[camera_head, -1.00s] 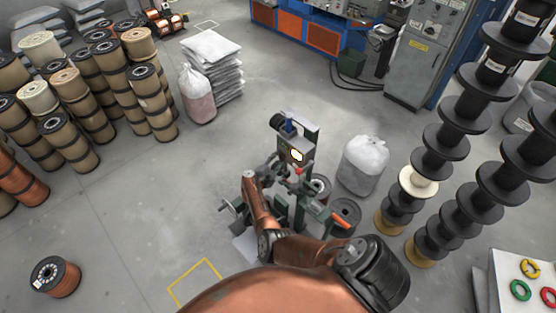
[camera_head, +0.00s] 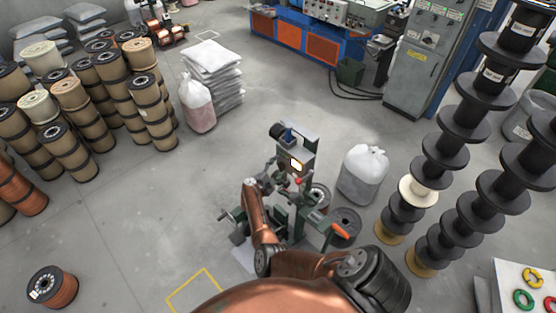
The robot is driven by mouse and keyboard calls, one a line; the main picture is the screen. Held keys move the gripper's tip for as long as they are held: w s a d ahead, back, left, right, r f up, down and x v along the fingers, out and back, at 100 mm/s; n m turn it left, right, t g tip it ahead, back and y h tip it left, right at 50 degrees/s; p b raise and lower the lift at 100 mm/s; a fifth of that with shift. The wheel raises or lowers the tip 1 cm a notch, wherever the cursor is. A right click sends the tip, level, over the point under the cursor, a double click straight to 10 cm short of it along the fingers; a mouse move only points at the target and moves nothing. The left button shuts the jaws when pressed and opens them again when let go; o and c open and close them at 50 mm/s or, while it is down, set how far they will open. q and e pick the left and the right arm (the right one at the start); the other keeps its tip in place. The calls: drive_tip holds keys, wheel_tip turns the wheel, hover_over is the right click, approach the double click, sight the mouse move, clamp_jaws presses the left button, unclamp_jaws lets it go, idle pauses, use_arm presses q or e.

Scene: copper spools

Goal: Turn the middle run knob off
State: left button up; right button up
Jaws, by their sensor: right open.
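The small green and grey machine (camera_head: 284,218) stands on the floor at mid-picture in the head view. Its grey box (camera_head: 302,147) has a bright yellow-lit panel (camera_head: 296,165) and a red part (camera_head: 298,181) below it. I cannot make out a middle run knob on it; the parts are too small. My right arm comes in from the bottom and bends up in front of the machine. My right gripper (camera_head: 251,183) is open, small in the picture, left of the lit box. Contact with the machine cannot be told. My left gripper is not in view.
A grey control cabinet (camera_head: 417,75) with small knobs stands at the upper right. Tall black spool stacks (camera_head: 440,170) stand at the right, and a white sack (camera_head: 363,174) stands just right of the machine. Wire spools (camera_head: 100,85) fill the left.

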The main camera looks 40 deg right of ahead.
sight(282, 151)
wheel_tip(282, 151, up, 8)
drive_tip(key=shift+a+r, duration=0.1)
drive_tip(key=shift+a, duration=0.05)
drive_tip(key=shift+r, duration=0.2)
drive_tip(key=shift+d, duration=0.3)
drive_tip(key=shift+a, duration=0.2)
drive_tip(key=shift+d, duration=0.1)
